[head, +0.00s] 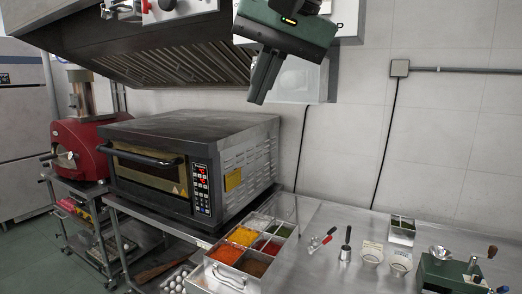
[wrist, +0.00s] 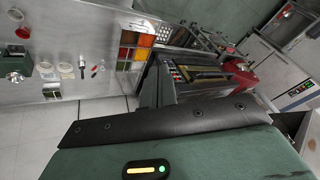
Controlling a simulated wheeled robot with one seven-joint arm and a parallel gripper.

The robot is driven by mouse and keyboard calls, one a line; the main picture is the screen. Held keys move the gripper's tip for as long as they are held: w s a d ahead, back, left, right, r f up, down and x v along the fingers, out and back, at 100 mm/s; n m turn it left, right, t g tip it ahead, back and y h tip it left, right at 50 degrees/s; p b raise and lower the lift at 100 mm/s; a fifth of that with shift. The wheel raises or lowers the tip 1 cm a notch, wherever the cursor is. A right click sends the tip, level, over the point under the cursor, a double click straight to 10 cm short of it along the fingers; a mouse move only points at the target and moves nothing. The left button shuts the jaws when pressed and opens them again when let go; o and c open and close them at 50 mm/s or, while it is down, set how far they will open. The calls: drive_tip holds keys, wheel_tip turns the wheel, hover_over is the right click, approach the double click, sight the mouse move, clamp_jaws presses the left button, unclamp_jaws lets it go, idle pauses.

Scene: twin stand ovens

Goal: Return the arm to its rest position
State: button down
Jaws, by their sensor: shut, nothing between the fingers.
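My gripper (head: 262,88) hangs at the top middle of the head view, a green body with dark fingers pointing down. The fingers are shut with nothing between them. It is in front of the range hood and wall, above the oven's right end and apart from everything below. In the wrist view the green gripper body fills the bottom, and its dark fingers (wrist: 156,85) point up in the picture, overlapping the oven.
A black oven (head: 150,165) with a keypad stands on a steel stand, next to a red oven (head: 85,150). A hood (head: 170,60) overhangs them. A spice tray (head: 228,278), utensils (head: 322,240), cups and a green grinder (head: 440,275) occupy the counter. Open air lies right of my gripper.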

drive_tip(key=s+d+f+n+g+h+b, duration=0.1)
drive_tip(key=s+d+f, duration=0.15)
drive_tip(key=f, duration=0.55)
drive_tip(key=s+d+f+n+g+b, duration=0.1)
drive_tip(key=s+f+n+b, duration=0.15)
drive_tip(key=f, duration=0.65)
drive_tip(key=s+d+f+n+g+h, duration=0.1)
drive_tip(key=s+d+f, duration=0.15)
drive_tip(key=f, duration=0.55)
drive_tip(key=s+d+f+n+b, duration=0.1)
drive_tip(key=s+d+f, duration=0.3)
drive_tip(key=f, duration=0.3)
drive_tip(key=s+d+f+n+g+h+b, duration=0.1)
drive_tip(key=s+d+f+b, duration=0.1)
drive_tip(key=s+d+f, duration=0.2)
wheel_tip(320, 180, down, 4)
drive_tip(key=shift+s, duration=1.1)
drive_tip(key=shift+w, duration=0.1)
